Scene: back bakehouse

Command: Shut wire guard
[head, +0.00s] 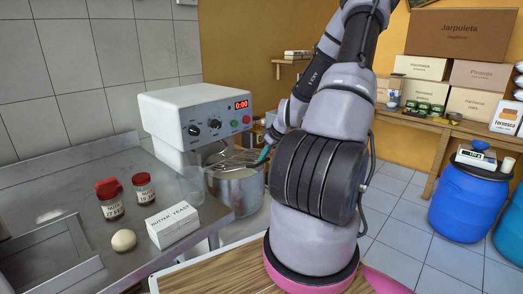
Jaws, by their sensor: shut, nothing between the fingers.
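The mixer (190,120) is a white machine with a red display reading 0:00, at the centre left behind the steel counter. Its steel bowl (236,190) sits below the head. The wire guard (232,161) shows as thin metal wires at the top of the bowl, partly hidden by my arm; I cannot tell exactly how far it is open. My gripper (265,153) is mostly hidden behind my arm. Its teal tip shows at the right edge of the guard, close to the wires; I cannot tell whether it touches them. It is shut and empty.
The steel counter (60,195) holds two red-lidded jars (110,200), a dough ball (124,240), a yeast box (173,224) and a clear cup (193,180). A wooden top (215,272) is in front. Blue barrels (466,203) and a shelf of boxes stand right. Tiled floor (396,215) is free between.

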